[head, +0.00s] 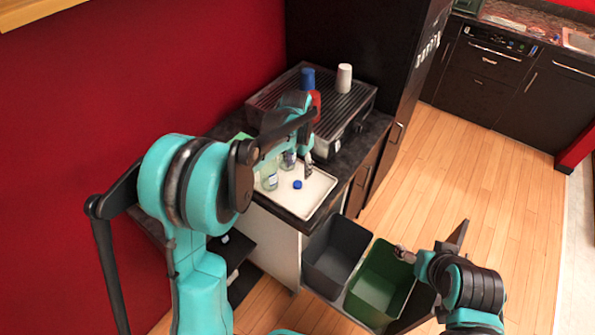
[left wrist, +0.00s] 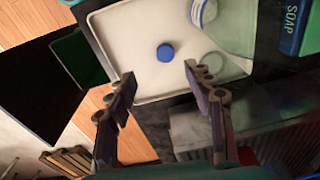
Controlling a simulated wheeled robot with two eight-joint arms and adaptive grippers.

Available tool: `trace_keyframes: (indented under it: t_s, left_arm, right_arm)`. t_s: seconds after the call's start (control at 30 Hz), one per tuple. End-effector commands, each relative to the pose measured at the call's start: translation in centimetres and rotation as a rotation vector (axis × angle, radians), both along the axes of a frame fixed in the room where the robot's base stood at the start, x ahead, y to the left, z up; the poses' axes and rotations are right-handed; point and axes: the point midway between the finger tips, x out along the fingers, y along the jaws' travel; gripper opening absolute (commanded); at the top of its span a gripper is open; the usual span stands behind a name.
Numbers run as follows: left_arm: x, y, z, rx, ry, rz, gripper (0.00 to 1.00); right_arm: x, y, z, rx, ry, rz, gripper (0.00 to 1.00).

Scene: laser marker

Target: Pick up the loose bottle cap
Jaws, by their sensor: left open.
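The loose blue bottle cap (head: 297,184) lies flat on the white tray (head: 304,208) on the dark counter. In the left wrist view the cap (left wrist: 165,53) is a round blue disc on the tray (left wrist: 122,50), just beyond the fingertips and roughly between their lines. My left gripper (head: 308,168) is open and empty, close to the cap and apart from it. The left wrist view shows its two spread fingers (left wrist: 160,76). My right gripper (head: 403,254) is far off, over the green bin; its jaws are too small to read.
A blue soap box (left wrist: 295,25) is at upper right in the left wrist view. A grill machine (head: 335,105) stands behind. A grey bin (head: 335,250) and green bin (head: 380,282) are below the counter.

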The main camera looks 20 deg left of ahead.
Motion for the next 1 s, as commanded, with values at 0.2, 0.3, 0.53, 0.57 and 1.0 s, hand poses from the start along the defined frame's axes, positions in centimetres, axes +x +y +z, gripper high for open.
trace_keyframes:
  t_s: [0.2,0.3,0.53,0.57,1.0]
  left_arm:
    - [2.3,-0.2,-1.4,0.003,0.067,-0.052,0.52]
    - [2.5,-0.2,-2.4,0.003,0.075,-0.059,0.52]
    - [2.4,0.0,-5.3,0.003,0.075,-0.059,0.52]
    - [2.3,0.1,-5.7,0.003,0.075,-0.059,0.52]
    - [1.9,0.4,-9.6,0.003,0.074,-0.059,0.52]
  right_arm:
    - [0.0,0.0,2.5,0.0,0.0,0.0,0.75]
    - [0.0,0.0,2.4,0.0,0.0,0.0,0.75]
    - [0.0,0.0,1.7,0.0,0.0,0.0,0.75]
    - [0.0,0.0,1.6,0.0,0.0,0.0,0.75]
    - [0.0,0.0,0.9,0.0,0.0,0.0,0.75]
